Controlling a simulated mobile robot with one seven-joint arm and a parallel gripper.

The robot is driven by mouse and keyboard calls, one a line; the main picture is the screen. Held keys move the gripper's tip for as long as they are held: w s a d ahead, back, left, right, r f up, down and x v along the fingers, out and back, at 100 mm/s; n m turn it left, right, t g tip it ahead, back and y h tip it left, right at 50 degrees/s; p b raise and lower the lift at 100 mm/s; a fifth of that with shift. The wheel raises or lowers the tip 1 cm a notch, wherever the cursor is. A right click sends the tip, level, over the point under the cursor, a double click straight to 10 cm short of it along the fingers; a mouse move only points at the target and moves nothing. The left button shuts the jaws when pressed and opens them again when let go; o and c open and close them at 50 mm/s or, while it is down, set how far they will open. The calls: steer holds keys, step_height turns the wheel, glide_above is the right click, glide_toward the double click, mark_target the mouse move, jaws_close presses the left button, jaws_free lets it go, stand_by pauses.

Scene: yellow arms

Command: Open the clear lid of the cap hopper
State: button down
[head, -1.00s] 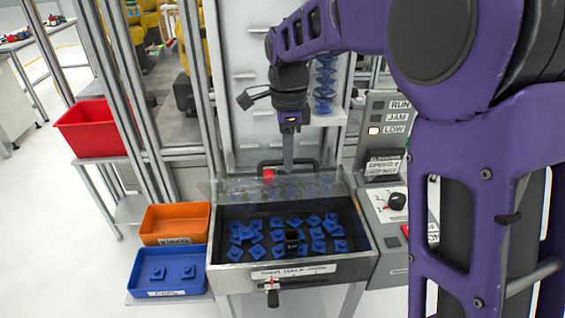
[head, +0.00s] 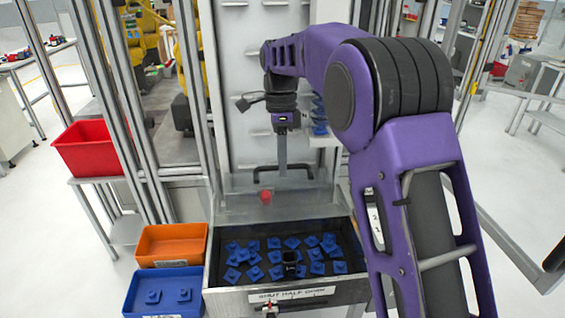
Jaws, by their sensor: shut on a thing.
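The cap hopper (head: 219,273) is a grey metal bin holding several blue caps (head: 274,257), and its top shows open to view. Its clear lid (head: 300,200) shows faintly, raised at the bin's back edge; its exact tilt is hard to tell. The lid's black bar handle (head: 264,171) is at the top of this clear panel. My gripper (head: 282,168) points down from above and is shut on the handle's middle. The fingertips are small and partly merge with the handle.
A red knob (head: 265,196) shows in front of the clear panel. A blue bin (head: 133,298), an orange bin (head: 147,250) and a red bin (head: 95,150) stand at left. Metal posts and a white panel rise behind. My purple arm covers the right side.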

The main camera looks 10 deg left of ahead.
steer(key=shift+f, duration=0.2)
steer(key=c, duration=0.8)
jaws_free()
steer(key=shift+c, duration=0.2)
steer(key=shift+r, duration=0.15)
steer(key=v, duration=1.2)
